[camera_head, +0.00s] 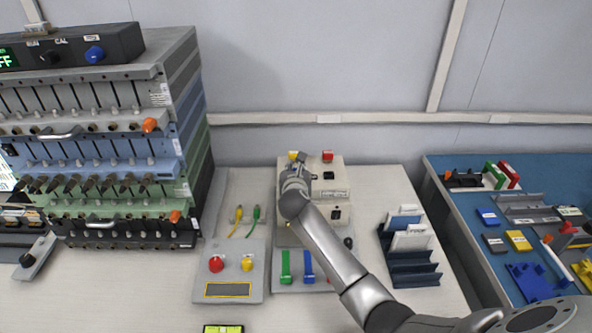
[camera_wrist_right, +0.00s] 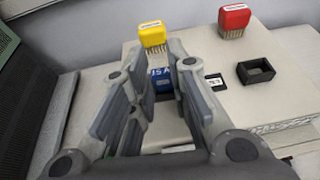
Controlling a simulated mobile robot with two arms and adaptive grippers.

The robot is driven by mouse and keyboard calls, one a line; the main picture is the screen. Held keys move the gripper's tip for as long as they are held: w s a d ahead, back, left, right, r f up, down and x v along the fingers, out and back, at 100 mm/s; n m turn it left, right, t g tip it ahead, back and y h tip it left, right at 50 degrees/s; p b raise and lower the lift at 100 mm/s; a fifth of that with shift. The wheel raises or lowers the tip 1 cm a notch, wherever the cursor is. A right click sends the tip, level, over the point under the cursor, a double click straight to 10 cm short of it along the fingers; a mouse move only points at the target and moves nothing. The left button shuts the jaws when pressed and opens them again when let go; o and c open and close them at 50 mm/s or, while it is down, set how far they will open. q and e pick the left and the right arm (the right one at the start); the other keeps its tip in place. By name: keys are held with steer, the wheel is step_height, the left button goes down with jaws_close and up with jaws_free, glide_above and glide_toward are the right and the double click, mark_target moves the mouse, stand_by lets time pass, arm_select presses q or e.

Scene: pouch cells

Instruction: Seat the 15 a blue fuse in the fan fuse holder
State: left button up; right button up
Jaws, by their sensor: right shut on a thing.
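The blue fuse (camera_wrist_right: 162,84), marked 15 A, is between the fingers of my right gripper (camera_wrist_right: 165,72), which is shut on it. The gripper (camera_head: 294,178) is over the left part of a beige fuse box (camera_head: 336,188), and my arm hides much of that side. The fuse is at the box top, in front of a yellow fuse; the fingers hide its lower end, so I cannot tell whether it is in a holder. An empty black holder (camera_wrist_right: 256,70) is to the right, also in the head view (camera_head: 328,175). I cannot read which holder is the fan's. My left gripper is out of view.
The yellow fuse (camera_wrist_right: 153,36) and a red fuse (camera_wrist_right: 234,20) stand at the back of the box. A panel with red and yellow knobs (camera_head: 230,290) lies front left. A dark blue rack (camera_head: 410,268) stands right. A tall instrument rack (camera_head: 190,130) stands left.

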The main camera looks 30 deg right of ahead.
steer(key=shift+s+f, duration=0.15)
steer(key=shift+f, duration=0.4)
steer(key=o, duration=0.8)
steer(key=shift+s+f, duration=0.1)
steer(key=shift+f, duration=0.2)
steer(key=shift+a, duration=0.1)
steer(key=shift+a+r, duration=0.1)
steer(key=shift+r, duration=0.4)
steer(key=r+v, duration=0.1)
steer(key=v, duration=1)
steer(key=shift+r, duration=0.2)
steer(key=shift+s, duration=0.15)
